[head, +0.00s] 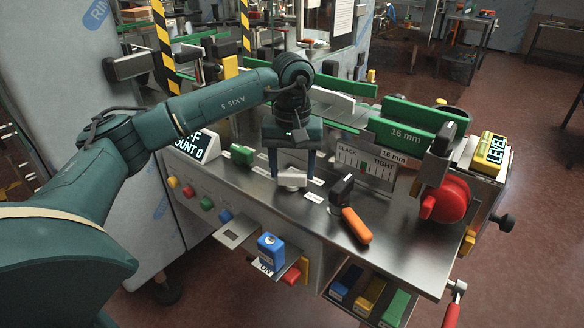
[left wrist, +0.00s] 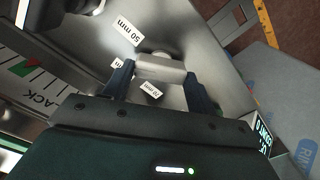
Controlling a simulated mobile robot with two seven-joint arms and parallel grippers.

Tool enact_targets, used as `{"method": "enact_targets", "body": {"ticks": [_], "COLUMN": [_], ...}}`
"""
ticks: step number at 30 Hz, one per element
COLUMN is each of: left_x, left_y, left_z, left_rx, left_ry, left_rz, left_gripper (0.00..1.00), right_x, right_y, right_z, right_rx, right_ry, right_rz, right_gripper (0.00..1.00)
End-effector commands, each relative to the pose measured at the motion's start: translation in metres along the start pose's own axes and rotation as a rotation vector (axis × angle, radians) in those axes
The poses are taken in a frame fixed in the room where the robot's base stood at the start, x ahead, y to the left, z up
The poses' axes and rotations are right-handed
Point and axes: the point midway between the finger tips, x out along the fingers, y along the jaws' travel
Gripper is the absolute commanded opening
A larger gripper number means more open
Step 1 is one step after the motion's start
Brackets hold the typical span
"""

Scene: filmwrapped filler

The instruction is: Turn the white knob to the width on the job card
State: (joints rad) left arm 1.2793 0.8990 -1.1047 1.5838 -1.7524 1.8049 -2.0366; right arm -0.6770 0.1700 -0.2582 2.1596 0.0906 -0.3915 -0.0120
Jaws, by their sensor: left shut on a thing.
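The white knob (head: 292,181) sits on the steel panel top below my left gripper (head: 293,172). My left gripper is shut on the knob, one dark finger on each side of it. In the left wrist view the pale knob bar (left wrist: 160,70) lies between the two fingertips (left wrist: 158,82). My right gripper is not in view.
A SLACK/TIGHT scale (head: 365,162) and green 16 mm guides (head: 408,126) stand behind. A red handwheel (head: 449,199) is at right. A counter display (head: 197,145) stands left.

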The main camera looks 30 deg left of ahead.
Motion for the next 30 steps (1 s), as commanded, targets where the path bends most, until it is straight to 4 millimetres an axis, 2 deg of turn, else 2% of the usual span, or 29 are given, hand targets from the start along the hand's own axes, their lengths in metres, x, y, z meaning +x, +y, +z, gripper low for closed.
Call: {"method": "enact_targets", "body": {"ticks": [15,30], "left_x": [-0.0007,-0.0010], "left_y": [0.0014,0.0016], "left_z": [0.0000,0.0001], "left_rx": [0.421,0.562], "left_ry": [0.002,0.002], "left_rz": [0.003,0.002], "left_gripper": [0.34,0.34], "right_x": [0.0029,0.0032], "right_y": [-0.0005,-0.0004], "right_z": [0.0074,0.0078], "right_rx": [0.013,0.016], "right_ry": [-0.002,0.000], "right_rz": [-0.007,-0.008], "right_gripper": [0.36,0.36]}}
